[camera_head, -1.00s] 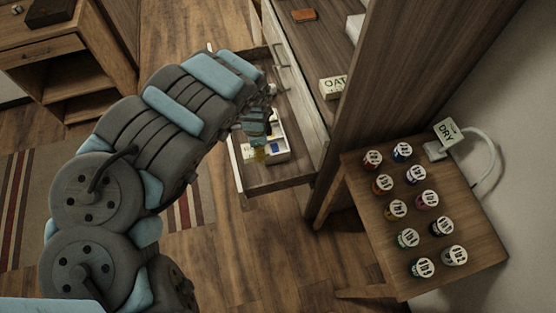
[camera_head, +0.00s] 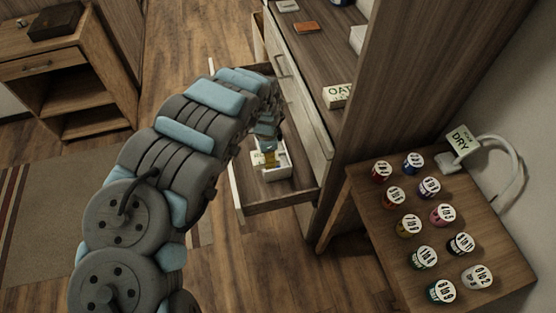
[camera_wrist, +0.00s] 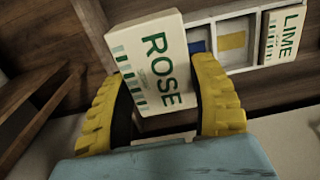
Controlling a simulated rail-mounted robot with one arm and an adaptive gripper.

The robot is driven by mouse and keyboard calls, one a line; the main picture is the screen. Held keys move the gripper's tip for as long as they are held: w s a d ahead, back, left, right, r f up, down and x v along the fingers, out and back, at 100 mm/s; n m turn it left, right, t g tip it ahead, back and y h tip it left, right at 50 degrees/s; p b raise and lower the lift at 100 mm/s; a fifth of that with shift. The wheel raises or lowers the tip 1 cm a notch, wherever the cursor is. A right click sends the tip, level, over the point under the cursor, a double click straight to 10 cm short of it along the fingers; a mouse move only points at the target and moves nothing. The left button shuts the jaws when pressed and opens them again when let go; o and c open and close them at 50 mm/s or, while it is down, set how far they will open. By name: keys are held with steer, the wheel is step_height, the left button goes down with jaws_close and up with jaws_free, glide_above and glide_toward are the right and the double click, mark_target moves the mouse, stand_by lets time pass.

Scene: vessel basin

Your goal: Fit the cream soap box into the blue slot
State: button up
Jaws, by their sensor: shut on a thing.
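My gripper (camera_wrist: 158,95) has yellow ribbed fingers shut on a cream box (camera_wrist: 152,50) marked ROSE in green, tilted in the wrist view. A white divided tray (camera_wrist: 256,66) lies beyond it. The blue slot (camera_wrist: 198,47) shows just right of the box, partly covered by the box and right finger. A yellow slot (camera_wrist: 232,41) is beside it, and a cream LIME box (camera_wrist: 284,35) sits at the tray's right end. In the head view, my gripper (camera_head: 269,158) is over the tray (camera_head: 285,173); the held box and blue slot cannot be made out there.
The tray is in an open wooden drawer (camera_head: 282,199) of a cabinet, whose drawer front and sides stand close around my gripper. A box marked OAT (camera_head: 338,95) lies on the cabinet surface. A side table (camera_head: 372,215) with several numbered jars stands at right.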

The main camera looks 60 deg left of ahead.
steer(key=shift+w+a+f+b, duration=0.2)
steer(key=shift+w+f, duration=0.05)
steer(key=shift+w, duration=0.15)
steer(key=shift+w+a+f+b, duration=0.2)
steer(key=shift+w, duration=0.2)
steer(key=shift+w+a+f+b, duration=0.3)
steer(key=shift+w+f, duration=0.15)
steer(key=shift+f, duration=0.1)
steer(key=shift+w+a+f+b, duration=0.25)
steer(key=shift+w+f+b, duration=0.1)
steer(key=shift+f, duration=0.3)
steer(key=shift+w+a+f+b, duration=0.25)
steer(key=shift+w+f+b, duration=0.1)
steer(key=shift+f, duration=0.15)
steer(key=shift+w+a+f+b, duration=0.2)
steer(key=shift+w+f+b, duration=0.1)
steer(key=shift+f, duration=0.15)
steer(key=shift+w+a+f+b, duration=0.3)
steer(key=shift+w+f+b, duration=0.25)
steer(key=shift+b, duration=0.05)
steer(key=shift+a+f, duration=0.1)
